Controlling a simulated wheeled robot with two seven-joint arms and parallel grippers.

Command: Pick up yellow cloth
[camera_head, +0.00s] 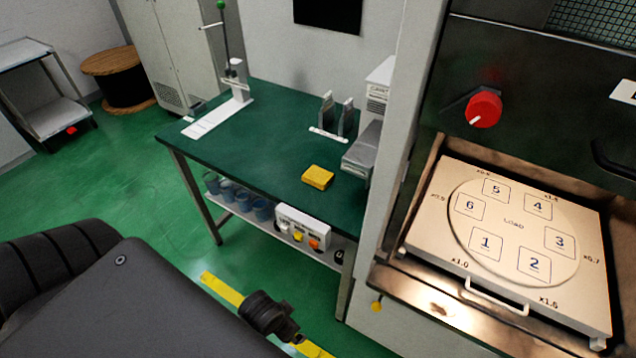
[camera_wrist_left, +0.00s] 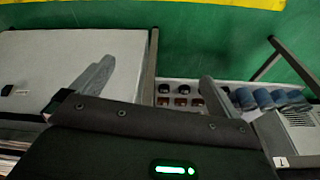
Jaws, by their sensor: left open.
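The yellow cloth (camera_head: 318,178) is a small folded block lying on the green tabletop (camera_head: 262,150), near its front right part. It does not show in the left wrist view. My left gripper (camera_wrist_left: 157,72) shows in the left wrist view with its two grey fingers wide apart and nothing between them. The cloth is clear of any gripper. In the head view my dark left arm fills the bottom left corner, and its fingers cannot be made out there. My right gripper is not in view.
A white stand (camera_head: 232,92) and a grey-and-white device (camera_head: 364,150) stand on the table. Blue cups (camera_head: 240,198) and a white box (camera_head: 303,229) sit on the lower shelf. A machine with a red knob (camera_head: 484,108) and a numbered plate (camera_head: 512,228) stands right. The tabletop left of the cloth is clear.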

